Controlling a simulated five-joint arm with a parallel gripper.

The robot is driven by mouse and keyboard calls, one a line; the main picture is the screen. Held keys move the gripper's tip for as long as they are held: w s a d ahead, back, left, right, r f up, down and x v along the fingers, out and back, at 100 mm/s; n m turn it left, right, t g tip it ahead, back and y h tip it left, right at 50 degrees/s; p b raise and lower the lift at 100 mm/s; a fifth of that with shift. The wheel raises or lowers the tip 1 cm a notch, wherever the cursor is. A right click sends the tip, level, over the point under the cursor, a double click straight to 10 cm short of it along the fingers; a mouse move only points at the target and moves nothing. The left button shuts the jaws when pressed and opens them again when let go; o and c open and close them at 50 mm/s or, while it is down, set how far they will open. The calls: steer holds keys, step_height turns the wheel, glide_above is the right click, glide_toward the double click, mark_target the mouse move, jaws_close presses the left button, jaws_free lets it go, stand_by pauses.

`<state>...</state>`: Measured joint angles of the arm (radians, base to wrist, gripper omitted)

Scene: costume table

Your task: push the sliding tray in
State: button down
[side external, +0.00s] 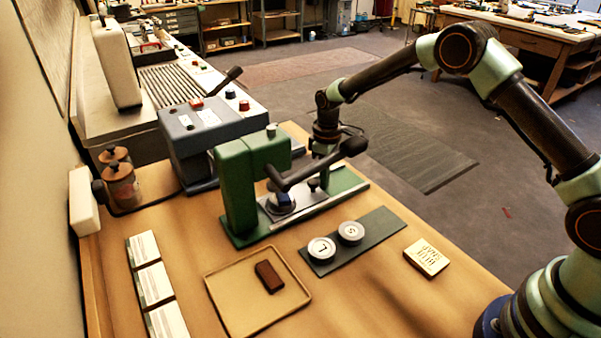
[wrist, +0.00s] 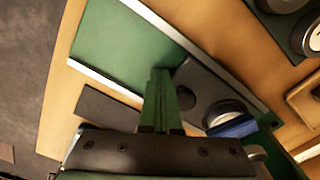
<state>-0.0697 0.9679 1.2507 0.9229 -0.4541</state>
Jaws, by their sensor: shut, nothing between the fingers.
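The green press (side external: 250,185) stands on the wooden table with a black-handled lever (side external: 320,163) across its front. Its grey sliding tray (side external: 302,199) lies between pale metal rails and carries a small dark knob (side external: 313,185) and a round die with a blue part (side external: 283,202). Part of the tray sticks out of the press toward the right. In the wrist view the tray (wrist: 208,84) lies right of my gripper (wrist: 160,78). My gripper is shut and empty, its green fingers low beside the tray's outer end. I cannot tell whether they touch it. The lever partly hides my gripper in the side view.
A dark strip with two round dies (side external: 337,240) lies in front of the press. A shallow tan tray (side external: 228,316) with a brown block, a yellow box (side external: 427,257) and white cards (side external: 155,284) are nearby. A grey machine (side external: 205,140) stands behind.

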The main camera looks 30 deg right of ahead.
steer(key=shift+a, duration=0.45)
steer(key=shift+d+r, duration=0.2)
steer(key=shift+r, duration=0.8)
steer(key=shift+d+r, duration=0.25)
steer(key=shift+r, duration=0.75)
steer(key=shift+d+r, duration=0.2)
steer(key=shift+r, duration=0.8)
steer(key=shift+r, duration=0.3)
steer(key=s+r+t, duration=0.1)
steer(key=s+r, duration=0.1)
steer(key=r, duration=0.2)
steer(key=s+d+r+m, duration=0.1)
steer(key=s+r, duration=0.2)
steer(key=r, duration=0.2)
steer(key=s+r+m+t, duration=0.1)
steer(key=s+r, duration=0.1)
steer(key=r, duration=0.3)
steer(key=shift+s+d+r+t, duration=0.2)
steer(key=shift+d+t, duration=0.05)
steer(key=shift+t, duration=0.05)
steer(key=s+d+r+m+t, duration=0.1)
steer(key=s+m, duration=0.1)
steer(key=s, duration=0.6)
steer(key=s+r+m+t, duration=0.1)
steer(key=s+m+t, duration=0.1)
steer(key=s, duration=0.6)
steer(key=shift+d+r, duration=0.3)
steer(key=shift+d, duration=0.05)
